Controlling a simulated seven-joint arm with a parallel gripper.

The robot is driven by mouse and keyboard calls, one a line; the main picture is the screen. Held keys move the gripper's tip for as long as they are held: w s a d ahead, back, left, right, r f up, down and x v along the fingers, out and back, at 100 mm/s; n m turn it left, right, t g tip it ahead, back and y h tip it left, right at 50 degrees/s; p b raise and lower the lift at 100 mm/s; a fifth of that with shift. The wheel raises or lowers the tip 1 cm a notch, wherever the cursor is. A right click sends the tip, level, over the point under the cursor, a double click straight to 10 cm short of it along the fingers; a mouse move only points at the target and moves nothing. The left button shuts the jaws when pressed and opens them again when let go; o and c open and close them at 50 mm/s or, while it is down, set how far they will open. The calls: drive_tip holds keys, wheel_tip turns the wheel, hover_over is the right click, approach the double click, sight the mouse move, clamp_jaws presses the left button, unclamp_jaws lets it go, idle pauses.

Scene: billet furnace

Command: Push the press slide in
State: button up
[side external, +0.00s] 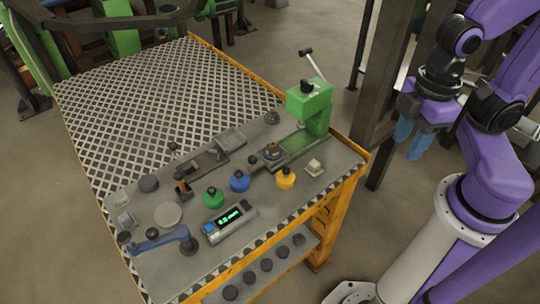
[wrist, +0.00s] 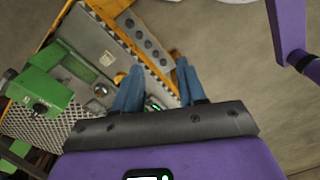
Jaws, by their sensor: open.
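The green press (side external: 310,104) stands at the back right corner of the bench, with a lever on top. It also shows at the left of the wrist view (wrist: 45,88). The press slide (side external: 290,152) appears as a low green bed running out from the foot of the press. A dark round piece (side external: 271,151) sits at its outer left end. My gripper (side external: 407,141) is in the air right of the bench, apart from the press and slide. Its blue fingers point down, open and empty; they also show in the wrist view (wrist: 158,88).
The bench (side external: 345,166) has a yellow frame. Green (side external: 213,197), blue (side external: 239,181) and yellow (side external: 286,178) knobbed pieces stand in front of the slide. A digital display (side external: 230,220) and a blue lever (side external: 165,240) lie nearer. A dark post (side external: 385,85) rises behind my gripper.

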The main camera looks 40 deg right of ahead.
drive_tip(key=shift+o, duration=1.3)
drive_tip(key=shift+w+a, duration=0.1)
drive_tip(key=shift+a, duration=0.05)
drive_tip(key=m+y, duration=0.2)
drive_tip(key=m, duration=0.8)
hover_over(253, 156)
drive_tip(key=d, duration=0.3)
drive_tip(key=d+x, duration=0.1)
drive_tip(key=x, duration=0.5)
drive_tip(key=shift+g, duration=0.3)
drive_tip(key=x, duration=1.1)
drive_tip(key=d+x, duration=0.1)
drive_tip(key=x, duration=0.5)
drive_tip(key=shift+w+f, duration=0.1)
drive_tip(key=shift+w, duration=0.2)
